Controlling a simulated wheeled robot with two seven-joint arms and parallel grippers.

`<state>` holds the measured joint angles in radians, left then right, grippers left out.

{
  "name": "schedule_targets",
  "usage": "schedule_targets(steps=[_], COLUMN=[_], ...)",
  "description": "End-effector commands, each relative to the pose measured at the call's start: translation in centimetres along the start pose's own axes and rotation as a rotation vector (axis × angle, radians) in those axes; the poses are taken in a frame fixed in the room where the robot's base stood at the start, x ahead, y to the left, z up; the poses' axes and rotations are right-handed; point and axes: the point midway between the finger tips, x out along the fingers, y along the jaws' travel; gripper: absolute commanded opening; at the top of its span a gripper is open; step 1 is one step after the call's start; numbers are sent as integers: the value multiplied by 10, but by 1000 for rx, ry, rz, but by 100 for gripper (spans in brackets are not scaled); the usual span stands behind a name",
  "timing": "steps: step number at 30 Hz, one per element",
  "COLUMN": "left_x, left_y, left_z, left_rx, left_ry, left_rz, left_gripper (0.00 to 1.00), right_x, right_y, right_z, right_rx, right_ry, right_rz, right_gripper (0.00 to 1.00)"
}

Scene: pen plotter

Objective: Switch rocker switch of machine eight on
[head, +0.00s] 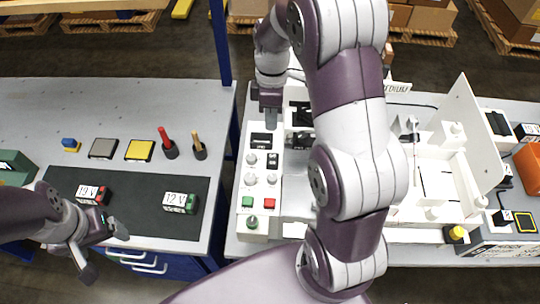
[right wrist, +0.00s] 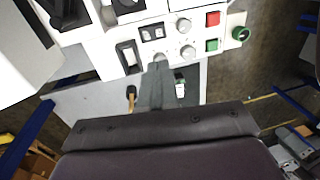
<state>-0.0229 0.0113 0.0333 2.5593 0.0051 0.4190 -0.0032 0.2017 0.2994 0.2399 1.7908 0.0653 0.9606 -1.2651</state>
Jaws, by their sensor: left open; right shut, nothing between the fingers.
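A white machine with a control panel (head: 261,190) stands right of centre in the head view; I cannot read its number. My left gripper (head: 106,252) is open and empty at the left bench's front.
The panel also has several pale knobs, a green button (head: 248,201), a red button (head: 269,203) and a green knob (head: 252,222). My right arm covers part of the machine. The left bench (head: 60,105) carries a black mat (head: 140,212), pads and two screwdriver-like tools. A gap separates the benches.

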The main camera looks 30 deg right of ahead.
Motion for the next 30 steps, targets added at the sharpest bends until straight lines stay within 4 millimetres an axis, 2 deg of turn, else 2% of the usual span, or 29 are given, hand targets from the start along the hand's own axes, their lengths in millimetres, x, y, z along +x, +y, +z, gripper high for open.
schedule_targets(steps=[1,5,6,15,21,30], left_x=[20,34,22,6,2,3], left_y=[0,0,0,0,0,0], left_z=[3,4,3,1,1,1], left_rx=[0,0,0,0,0,0], left_ry=[-1,-1,-2,0,0,-1], left_rz=[0,0,0,0,0,0], left_gripper=[83,83,83,83,83,83], right_x=[21,46,46,103,122,126], right_y=[2,1,-1,-2,0,0], right_z=[0,0,0,0,0,0], right_rx=[0,1,1,2,1,1], right_ry=[0,0,-1,-2,0,0], right_rz=[0,-1,-4,-4,-1,1], right_gripper=[0,0,0,0,0,0])
